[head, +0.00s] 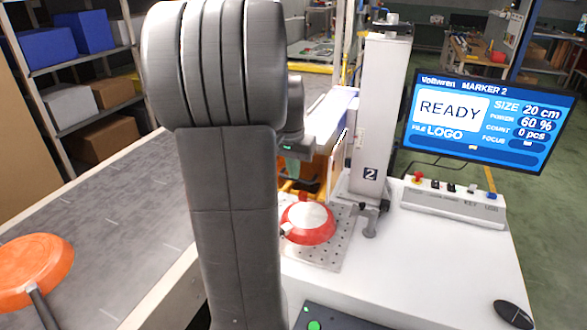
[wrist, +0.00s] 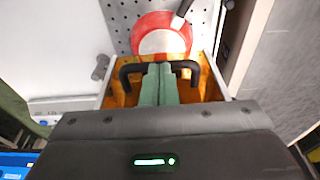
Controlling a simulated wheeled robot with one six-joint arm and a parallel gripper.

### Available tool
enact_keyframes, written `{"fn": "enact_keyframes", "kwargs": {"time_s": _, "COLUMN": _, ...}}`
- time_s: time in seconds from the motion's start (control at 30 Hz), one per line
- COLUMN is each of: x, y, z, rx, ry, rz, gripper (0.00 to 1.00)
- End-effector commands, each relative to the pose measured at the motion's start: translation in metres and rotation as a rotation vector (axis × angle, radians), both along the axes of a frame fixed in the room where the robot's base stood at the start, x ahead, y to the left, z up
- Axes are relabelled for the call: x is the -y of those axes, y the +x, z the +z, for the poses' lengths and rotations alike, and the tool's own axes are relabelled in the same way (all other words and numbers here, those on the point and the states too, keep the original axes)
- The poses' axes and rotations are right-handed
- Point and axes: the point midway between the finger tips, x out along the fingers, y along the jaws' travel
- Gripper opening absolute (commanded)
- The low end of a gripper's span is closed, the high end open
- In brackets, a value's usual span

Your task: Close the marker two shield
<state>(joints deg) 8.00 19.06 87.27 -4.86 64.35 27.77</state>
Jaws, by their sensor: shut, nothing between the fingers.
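Marker two (head: 375,115) is a white column with a "2" label, right of my arm in the head view. Its orange shield (head: 322,168) sits above the worktable, partly hidden by my arm, and looks raised. In the wrist view the shield (wrist: 113,96) has a black bar handle (wrist: 128,70). My gripper (wrist: 158,68) has its green fingers shut and empty, crossing the middle of the handle; I cannot tell whether they touch it. In the head view my gripper (head: 291,170) shows small beside the shield. A red pan (head: 308,224) rests below on the perforated plate (head: 333,250).
The screen (head: 488,122) reads READY, size 20 cm, 0 pcs. A control box (head: 455,203) and a mouse (head: 514,314) are on the white table. A conveyor (head: 120,220) carries an orange pan (head: 35,268) at left. Shelves with boxes (head: 105,135) stand behind it.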

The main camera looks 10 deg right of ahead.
Motion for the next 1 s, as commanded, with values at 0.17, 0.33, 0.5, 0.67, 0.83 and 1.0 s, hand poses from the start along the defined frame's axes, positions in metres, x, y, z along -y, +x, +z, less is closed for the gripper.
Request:
{"fn": "enact_keyframes", "kwargs": {"time_s": 0.17, "x": 0.0, "y": 0.0, "z": -0.007, "rx": -0.001, "ry": 0.001, "rz": 0.0, "gripper": 0.0}}
{"fn": "enact_keyframes", "kwargs": {"time_s": 0.33, "x": 0.0, "y": 0.0, "z": -0.04, "rx": -0.003, "ry": 0.001, "rz": 0.0, "gripper": 0.0}}
{"fn": "enact_keyframes", "kwargs": {"time_s": 0.5, "x": 0.0, "y": 0.0, "z": -0.078, "rx": -0.003, "ry": 0.001, "rz": 0.0, "gripper": 0.0}}
{"fn": "enact_keyframes", "kwargs": {"time_s": 0.67, "x": 0.0, "y": 0.0, "z": -0.111, "rx": -0.004, "ry": 0.0, "rz": 0.0, "gripper": 0.0}}
{"fn": "enact_keyframes", "kwargs": {"time_s": 0.83, "x": 0.0, "y": 0.0, "z": -0.133, "rx": -0.001, "ry": 0.0, "rz": 0.0, "gripper": 0.0}}
{"fn": "enact_keyframes", "kwargs": {"time_s": 1.0, "x": 0.0, "y": 0.0, "z": -0.14, "rx": -0.002, "ry": 0.001, "rz": 0.0, "gripper": 0.0}}
